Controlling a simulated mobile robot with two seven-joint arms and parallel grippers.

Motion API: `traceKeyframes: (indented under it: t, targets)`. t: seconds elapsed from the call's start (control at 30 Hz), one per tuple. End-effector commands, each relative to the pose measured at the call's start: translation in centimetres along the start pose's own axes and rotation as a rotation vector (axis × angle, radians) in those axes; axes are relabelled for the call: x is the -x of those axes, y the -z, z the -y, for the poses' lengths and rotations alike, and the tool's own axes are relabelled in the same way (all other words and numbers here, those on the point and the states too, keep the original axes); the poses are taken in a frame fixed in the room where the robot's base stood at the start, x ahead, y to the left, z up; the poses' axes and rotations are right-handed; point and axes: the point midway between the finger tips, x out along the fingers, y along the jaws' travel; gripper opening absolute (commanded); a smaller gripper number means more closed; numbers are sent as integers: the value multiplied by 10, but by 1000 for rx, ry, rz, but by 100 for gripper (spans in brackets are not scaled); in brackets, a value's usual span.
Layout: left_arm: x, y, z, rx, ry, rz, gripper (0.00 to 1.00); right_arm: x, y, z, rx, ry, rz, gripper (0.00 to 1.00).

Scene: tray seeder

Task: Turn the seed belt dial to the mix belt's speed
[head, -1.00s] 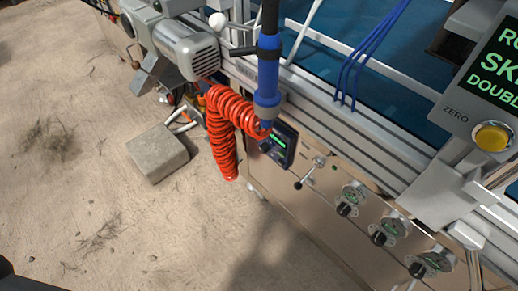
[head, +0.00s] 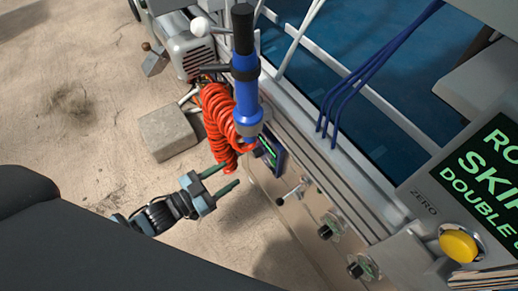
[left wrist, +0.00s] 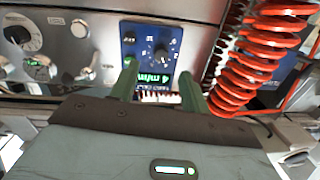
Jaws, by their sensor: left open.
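A blue control box (head: 273,158) with a lit green display is on the front of the steel machine in the head view. In the left wrist view this blue panel (left wrist: 128,50) carries a black dial (left wrist: 161,54) with marks around it. Its green display (left wrist: 152,77) appears upside down and seems to read 4 m/min. My left gripper (head: 230,176) is open and empty, left of the box and apart from it. In the left wrist view its two green fingers (left wrist: 158,68) stand apart below the dial, partly covering the panel's lower edge. My right gripper is not in view.
A coiled red hose (head: 217,115) hangs close beside the box, below a blue cylindrical tool (head: 246,100). A small lever (head: 291,193) and black knobs (head: 325,232) are along the steel front. A concrete block (head: 168,132) lies on sandy ground.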

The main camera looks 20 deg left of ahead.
Motion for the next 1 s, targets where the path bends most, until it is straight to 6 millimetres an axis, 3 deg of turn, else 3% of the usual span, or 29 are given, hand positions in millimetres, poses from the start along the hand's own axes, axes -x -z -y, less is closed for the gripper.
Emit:
traceKeyframes:
  t: [0.37, 0.73, 1.0]
  targets:
    - [-11, 6, 6, -11, -12, -31, 47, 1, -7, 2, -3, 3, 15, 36]
    - [-64, 7, 5, -10, -12, -30, 47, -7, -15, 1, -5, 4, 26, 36]
    - [-82, 8, 4, -10, -12, -28, 47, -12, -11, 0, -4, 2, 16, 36]
